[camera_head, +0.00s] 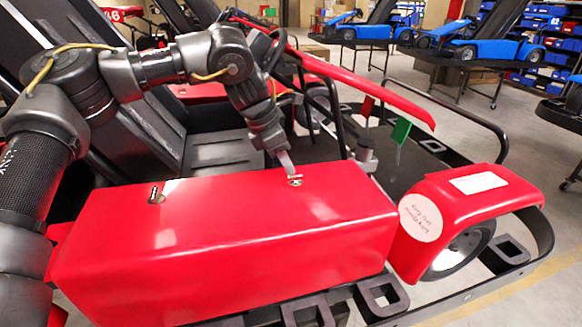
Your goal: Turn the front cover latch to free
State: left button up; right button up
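A long red cover (230,245) lies across the near part of the kart. A small metal latch (295,182) sits on its top toward the right end. Another small latch (153,195) stands on its top left, dark and tilted, beside a pale round spot. My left arm reaches over from the left, and my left gripper (289,168) points down with its tips at the right latch, seemingly touching it. The fingers show as one narrow grey strip, so their gap cannot be made out. The tips partly hide the latch. My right gripper is out of view.
A red fender (455,205) with a round white label (420,218) stands right of the cover, above a wheel (460,252). Blue karts (490,50) stand on stands farther back.

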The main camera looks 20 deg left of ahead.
aim_at(294, 176)
pick_arm(q)
jog(key=shift+p+x, duration=0.3)
jog(key=shift+x, duration=1.45)
jog(key=shift+s+d, duration=0.1)
grip_shut()
